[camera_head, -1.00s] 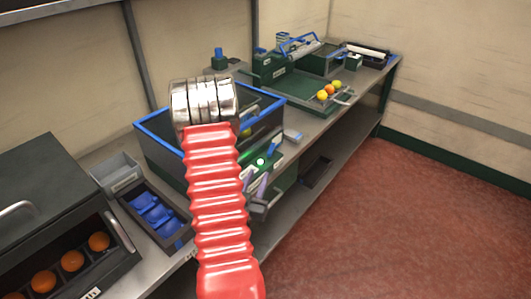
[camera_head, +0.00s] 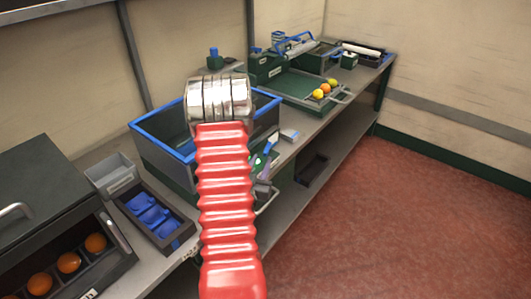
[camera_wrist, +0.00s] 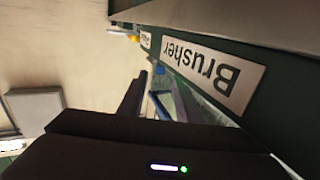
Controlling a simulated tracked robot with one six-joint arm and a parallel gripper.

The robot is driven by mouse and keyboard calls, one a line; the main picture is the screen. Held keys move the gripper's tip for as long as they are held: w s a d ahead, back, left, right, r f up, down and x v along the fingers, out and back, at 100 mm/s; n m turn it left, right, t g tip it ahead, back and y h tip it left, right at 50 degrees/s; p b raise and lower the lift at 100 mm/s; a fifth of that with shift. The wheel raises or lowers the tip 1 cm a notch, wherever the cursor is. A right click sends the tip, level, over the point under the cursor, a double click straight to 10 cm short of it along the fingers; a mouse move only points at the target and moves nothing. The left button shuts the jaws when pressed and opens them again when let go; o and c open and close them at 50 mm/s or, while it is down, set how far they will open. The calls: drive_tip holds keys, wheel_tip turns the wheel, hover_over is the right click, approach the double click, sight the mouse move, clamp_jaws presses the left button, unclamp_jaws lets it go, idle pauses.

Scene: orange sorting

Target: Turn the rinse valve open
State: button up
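A dark green unit with a blue-rimmed basin (camera_head: 165,121) stands on the bench, partly behind my red arm. A small blue piece (camera_head: 268,148) shows at its front, right of the arm. It may be the rinse valve's handle, but it is too small to be sure. My gripper is mostly hidden behind my arm in the head view, low at the front of the unit. In the wrist view its dark body (camera_wrist: 150,135) fills the bottom, close to a green panel with an upside-down "Brusher" label (camera_wrist: 213,76).
A dark tray of blue items (camera_head: 150,212), a grey bin (camera_head: 112,174) and a black box of oranges (camera_head: 60,250) stand at left. Farther back is a green tray (camera_head: 290,90) with several fruits. The red floor (camera_head: 390,220) at right is clear.

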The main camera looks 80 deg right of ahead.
sight(265, 153)
drive_tip(key=d, duration=0.6)
drive_tip(key=shift+c, duration=0.4)
clamp_jaws()
